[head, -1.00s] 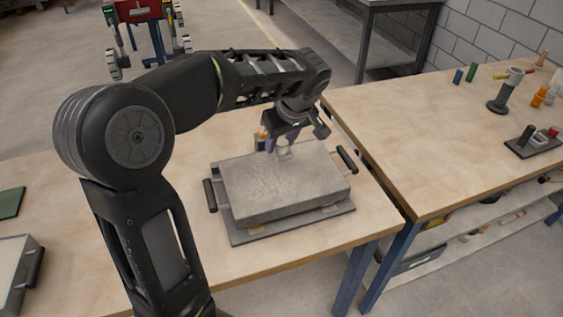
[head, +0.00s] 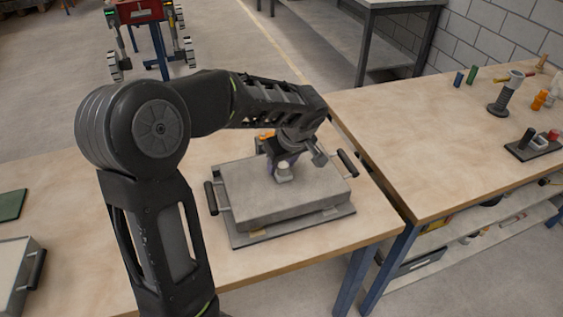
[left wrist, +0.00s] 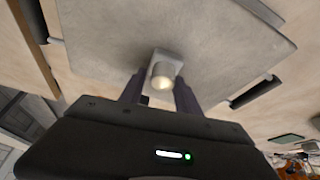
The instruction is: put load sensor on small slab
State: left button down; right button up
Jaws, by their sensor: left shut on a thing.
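The small slab (head: 255,201) is a grey block with a dark handle at each end, lying on a grey plate on the near table. My left gripper (head: 281,169) is over the slab's far half, pointing down. It is shut on the load sensor (head: 284,174), a small pale piece with a round top. In the left wrist view the load sensor (left wrist: 163,68) sits between the two fingers, against the grey slab surface (left wrist: 110,38). I cannot tell whether the sensor touches the slab. My right gripper is not in view.
A grey box (head: 14,270) with a handle and a green sheet (head: 12,204) lie at the left. The right table (head: 420,130) carries a stand (head: 505,95) and several small parts. Bare wood surrounds the slab.

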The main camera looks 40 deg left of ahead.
pick_arm(q)
jog(key=shift+f, duration=0.15)
jog(key=c, duration=0.9)
grip_release()
jog(key=shift+o, duration=0.2)
jog(key=v, duration=1.2)
jog(key=shift+b, duration=0.45)
jog(key=shift+s, duration=0.1)
